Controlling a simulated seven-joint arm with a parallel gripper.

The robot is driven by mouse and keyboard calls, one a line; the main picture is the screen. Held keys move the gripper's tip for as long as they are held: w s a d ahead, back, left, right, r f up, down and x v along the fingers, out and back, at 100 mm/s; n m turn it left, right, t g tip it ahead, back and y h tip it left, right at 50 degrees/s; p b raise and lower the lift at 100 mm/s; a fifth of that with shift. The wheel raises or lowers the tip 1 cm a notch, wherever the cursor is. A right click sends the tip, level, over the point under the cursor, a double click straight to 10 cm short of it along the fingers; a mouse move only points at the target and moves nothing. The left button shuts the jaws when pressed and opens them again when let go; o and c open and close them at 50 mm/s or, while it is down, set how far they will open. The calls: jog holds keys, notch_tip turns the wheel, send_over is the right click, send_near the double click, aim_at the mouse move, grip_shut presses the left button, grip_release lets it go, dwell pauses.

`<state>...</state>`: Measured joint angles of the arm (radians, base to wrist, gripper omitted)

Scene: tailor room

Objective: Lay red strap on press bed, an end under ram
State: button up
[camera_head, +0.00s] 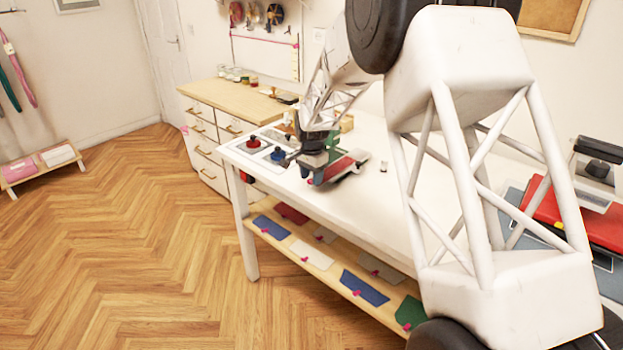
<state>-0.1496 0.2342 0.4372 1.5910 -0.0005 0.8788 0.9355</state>
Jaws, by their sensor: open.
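My gripper (312,150) is small in the view, at the end of my arm over the left part of the white table (388,205). Its jaws are open, but the fingertips are hard to make out against the things around them. A green and red device (321,164) stands right by the gripper. A flat red piece (347,165) lies on its right side; I cannot tell whether it is the strap or part of the device. A round red item (253,142) and a round blue item (277,154) sit on pale trays to the left. Ram and bed cannot be told apart.
A red machine (570,218) with a black handle stands at the table's right end. A shelf (322,262) below holds coloured cloth pieces. Wooden-topped drawers (207,140) stand behind left. My arm hides much of the table's right half. The tabletop's middle looks mostly clear.

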jog(key=shift+r, duration=3.4)
jog(key=shift+s+r, duration=0.1)
jog(key=shift+s+d+r, duration=0.15)
jog(key=shift+s+r, duration=0.1)
jog(key=s+d+r+n, duration=0.25)
jog(key=s+r, duration=0.25)
jog(key=s, duration=0.4)
jog(key=s+d+r+n+t, duration=0.1)
jog(key=s+d+r, duration=0.25)
jog(key=s, duration=0.55)
jog(key=s+d+r+n, duration=0.1)
jog(key=s+d+r, duration=0.2)
jog(key=s+r, duration=0.45)
jog(key=s+d+f+n, duration=0.1)
jog(key=s+f+n, duration=0.1)
jog(key=s, duration=1.1)
jog(key=s+d+f+n+t, duration=0.1)
jog(key=s+d+f+n, duration=0.1)
jog(key=s, duration=1.2)
jog(key=shift+s+d+f+t, duration=0.15)
jog(key=shift+d+f+t, duration=0.1)
jog(key=shift+d+t, duration=0.05)
